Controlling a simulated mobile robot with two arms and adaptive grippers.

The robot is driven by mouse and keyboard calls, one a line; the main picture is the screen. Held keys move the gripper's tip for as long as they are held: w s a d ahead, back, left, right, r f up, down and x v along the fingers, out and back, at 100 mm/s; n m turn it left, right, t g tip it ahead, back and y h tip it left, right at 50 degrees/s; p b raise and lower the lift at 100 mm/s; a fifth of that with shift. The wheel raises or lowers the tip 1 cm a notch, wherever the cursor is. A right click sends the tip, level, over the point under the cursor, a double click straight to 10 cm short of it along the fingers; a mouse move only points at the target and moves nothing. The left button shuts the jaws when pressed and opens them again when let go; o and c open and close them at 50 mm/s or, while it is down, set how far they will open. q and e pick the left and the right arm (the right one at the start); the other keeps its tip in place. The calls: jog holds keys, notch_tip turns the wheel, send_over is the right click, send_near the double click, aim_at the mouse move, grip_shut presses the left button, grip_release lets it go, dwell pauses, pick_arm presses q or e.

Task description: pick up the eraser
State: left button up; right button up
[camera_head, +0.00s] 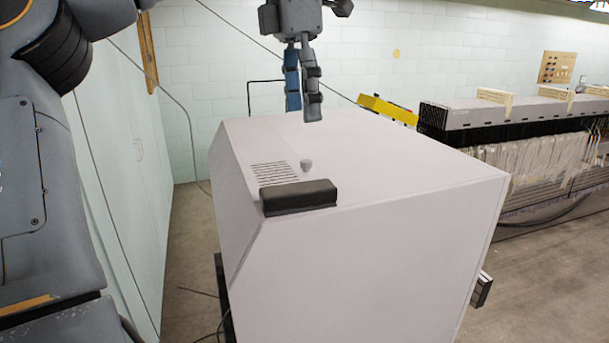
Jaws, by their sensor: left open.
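A dark, block-shaped eraser (298,198) lies flat along the near left edge of the top of a large white cabinet (400,180). My left gripper (303,112) hangs from the top of the view with its fingers pointing down. It is open, with nothing seen between the fingers, and shows above and beyond the eraser, apart from it. One fingertip is blue on its side, the other grey. My right gripper is not in view.
The rest of the cabinet top is bare. A yellow object (388,108) and a long machine with pale threads (535,160) stand behind on the right.

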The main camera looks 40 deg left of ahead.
pick_arm(q)
jog(key=p, duration=0.1)
send_over(298, 187)
jog(key=shift+y, duration=0.3)
jog(key=f, duration=0.8)
jog(key=shift+d, duration=0.3)
jog(key=shift+f+p, duration=0.45)
jog(key=f+p, duration=0.2)
jog(key=f, duration=0.1)
jog(key=shift+a+f, duration=0.3)
jog(key=shift+a, duration=0.05)
jog(key=shift+a+f, duration=0.1)
jog(key=shift+f, duration=0.4)
